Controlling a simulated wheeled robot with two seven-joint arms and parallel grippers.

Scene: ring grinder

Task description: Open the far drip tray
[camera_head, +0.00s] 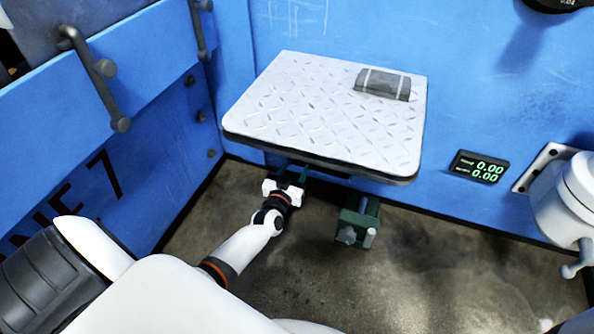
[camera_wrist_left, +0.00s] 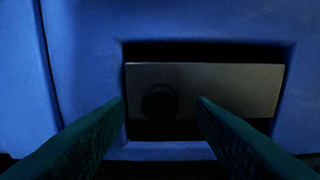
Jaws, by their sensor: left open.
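In the left wrist view a grey metal drip tray front (camera_wrist_left: 240,82) sits in a dark rectangular recess of a blue panel. A round dark knob (camera_wrist_left: 159,102) stands out on its left half. The tray front appears flush within the recess. My left gripper (camera_head: 290,172) reaches under the diamond-plate shelf in the head view. Its two green fingers are open, one on each side of the knob in the wrist view; contact is not visible. The tray is hidden under the shelf in the head view. My right gripper is not in view.
The diamond-plate shelf (camera_head: 310,110) overhangs my left gripper and carries a grey bundle (camera_head: 383,84). A green block with knobs (camera_head: 357,222) is below it, right of my gripper. Blue panels (camera_head: 160,130) with handles stand left. Open floor (camera_head: 430,285) lies in front.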

